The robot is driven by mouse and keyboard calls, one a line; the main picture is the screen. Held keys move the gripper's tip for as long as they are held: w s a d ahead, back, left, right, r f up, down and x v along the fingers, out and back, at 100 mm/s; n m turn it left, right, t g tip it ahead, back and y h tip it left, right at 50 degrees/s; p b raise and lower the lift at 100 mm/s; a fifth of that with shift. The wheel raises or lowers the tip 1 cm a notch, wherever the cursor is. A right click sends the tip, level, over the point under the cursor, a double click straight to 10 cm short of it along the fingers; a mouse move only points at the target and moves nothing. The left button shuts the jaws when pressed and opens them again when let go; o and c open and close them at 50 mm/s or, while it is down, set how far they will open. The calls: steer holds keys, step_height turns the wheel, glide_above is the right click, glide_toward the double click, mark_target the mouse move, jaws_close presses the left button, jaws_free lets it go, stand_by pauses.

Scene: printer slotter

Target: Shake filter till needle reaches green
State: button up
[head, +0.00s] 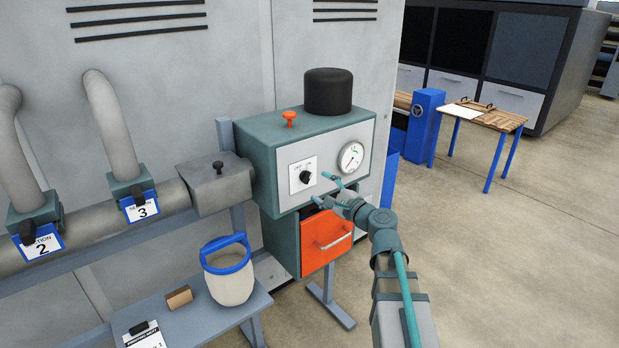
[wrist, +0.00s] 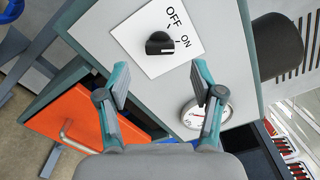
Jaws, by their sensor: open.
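A black OFF/ON knob (head: 305,177) sits on a white plate on the grey front panel of a teal box (head: 257,148). It also shows in the wrist view (wrist: 159,44), between and beyond my fingertips. I cannot tell surely which label it points at. A round white gauge (head: 351,157) is right of the knob; it also shows in the wrist view (wrist: 204,113), partly behind a finger. Its needle is too small to read against any green zone. My gripper (head: 322,190) is open and empty in front of the knob. No part is labelled as the filter.
An orange drawer front (head: 328,240) with a handle is below the panel. A red-orange button (head: 289,118) and a black cylinder (head: 328,92) are on top. A white bucket with a blue rim (head: 232,286) and a small brown block (head: 179,297) stand on a shelf.

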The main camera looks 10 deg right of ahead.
mark_target(309, 179)
steer(key=p+x, duration=0.1)
steer(key=x, duration=0.5)
steer(key=shift+w+a+p, duration=0.1)
steer(key=shift+w+p, duration=0.15)
steer(key=shift+p, duration=0.05)
steer(key=c, duration=1.1)
